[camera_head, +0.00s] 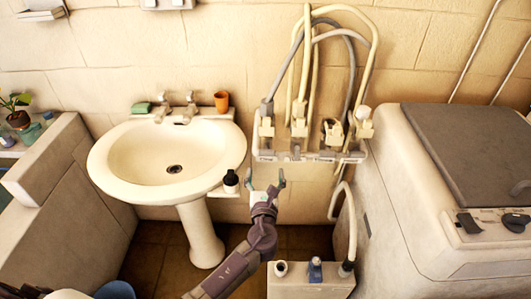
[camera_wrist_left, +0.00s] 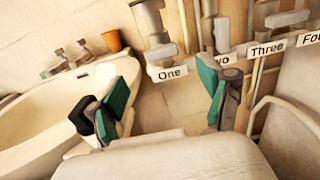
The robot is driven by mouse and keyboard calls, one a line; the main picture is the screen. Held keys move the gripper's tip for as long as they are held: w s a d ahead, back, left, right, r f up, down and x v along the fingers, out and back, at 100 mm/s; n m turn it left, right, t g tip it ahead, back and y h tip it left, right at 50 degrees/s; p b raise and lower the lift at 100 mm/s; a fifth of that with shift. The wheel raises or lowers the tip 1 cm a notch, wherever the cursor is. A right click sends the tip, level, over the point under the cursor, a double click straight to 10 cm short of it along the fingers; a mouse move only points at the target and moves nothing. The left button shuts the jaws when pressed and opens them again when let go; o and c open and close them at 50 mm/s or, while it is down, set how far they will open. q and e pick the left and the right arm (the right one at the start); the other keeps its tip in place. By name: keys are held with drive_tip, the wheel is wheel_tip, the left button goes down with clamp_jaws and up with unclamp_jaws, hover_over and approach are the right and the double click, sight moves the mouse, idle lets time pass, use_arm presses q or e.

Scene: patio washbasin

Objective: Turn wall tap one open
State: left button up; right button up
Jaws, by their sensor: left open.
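Wall tap one (camera_head: 267,128) is the leftmost of several taps on a pale wall panel (camera_head: 300,156). In the left wrist view the tap (camera_wrist_left: 160,45) stands above a label reading "One" (camera_wrist_left: 168,73). My left gripper (camera_head: 265,181) is open and empty, just below the panel's left end, with its fingers pointing up toward the wall. In the left wrist view its green-padded fingers (camera_wrist_left: 165,82) are spread, with the "One" label showing between them and the right finger partly covering the "Two" label. The fingers appear apart from the tap. My right gripper is not in view.
Hoses (camera_head: 368,60) loop above the taps. A large washing machine (camera_head: 400,190) is on the right.

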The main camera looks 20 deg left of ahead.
sight(267, 155)
use_arm(q)
drive_tip(key=x, duration=0.9)
drive_tip(key=shift+w+f, duration=0.1)
drive_tip(key=shift+w, duration=0.15)
drive_tip(key=c, duration=1.2)
